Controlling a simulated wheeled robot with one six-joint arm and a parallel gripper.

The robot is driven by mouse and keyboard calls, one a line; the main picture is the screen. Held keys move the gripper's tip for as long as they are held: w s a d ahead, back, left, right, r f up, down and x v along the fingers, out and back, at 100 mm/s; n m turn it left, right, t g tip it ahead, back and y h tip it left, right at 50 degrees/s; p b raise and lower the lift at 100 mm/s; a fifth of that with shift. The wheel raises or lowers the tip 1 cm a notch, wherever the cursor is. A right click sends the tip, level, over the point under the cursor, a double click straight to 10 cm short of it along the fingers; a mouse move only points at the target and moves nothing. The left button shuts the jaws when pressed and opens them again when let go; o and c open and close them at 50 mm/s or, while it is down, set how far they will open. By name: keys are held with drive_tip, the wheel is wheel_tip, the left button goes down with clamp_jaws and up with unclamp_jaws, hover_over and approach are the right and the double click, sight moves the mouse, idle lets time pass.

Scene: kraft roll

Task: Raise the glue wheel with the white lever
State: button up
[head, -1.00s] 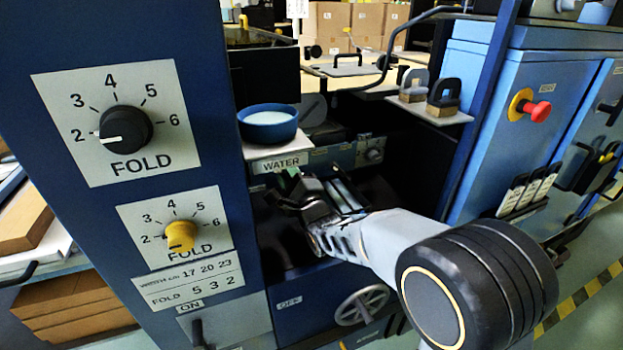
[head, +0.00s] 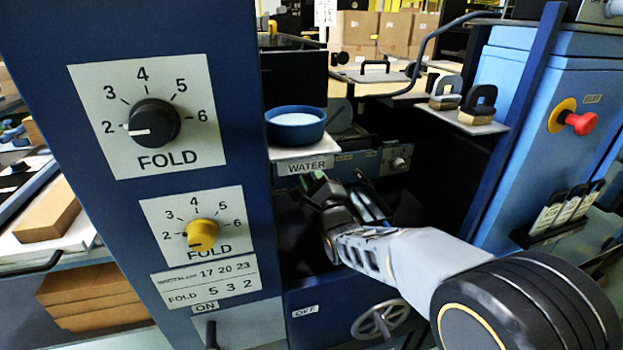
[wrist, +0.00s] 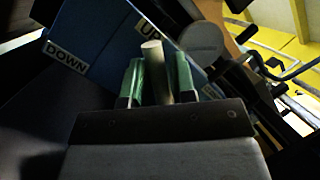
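The white lever (wrist: 154,72) is a pale rod with a flat round end. In the wrist view it stands, slightly tilted, between the green fingers of my gripper (wrist: 157,82). The fingers are close on both sides of it, with no clear gap, and its tip sticks out past them. A label reading UP (wrist: 151,27) is just beyond the tip; a DOWN label (wrist: 66,57) is to the left. In the head view my gripper (head: 318,190) reaches into the dark recess below the water shelf, and the lever cannot be made out there. I cannot pick out the glue wheel.
A blue water bowl (head: 296,127) stands on a shelf just above my gripper. A blue panel with a black FOLD knob (head: 153,124) and a yellow knob (head: 202,235) is at left. A handwheel (head: 378,320) is below; a red button (head: 580,123) is at right.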

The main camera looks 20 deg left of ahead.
drive_tip(key=o, duration=0.3)
drive_tip(key=shift+f, duration=0.1)
drive_tip(key=v, duration=1.4)
drive_tip(key=shift+p, duration=0.3)
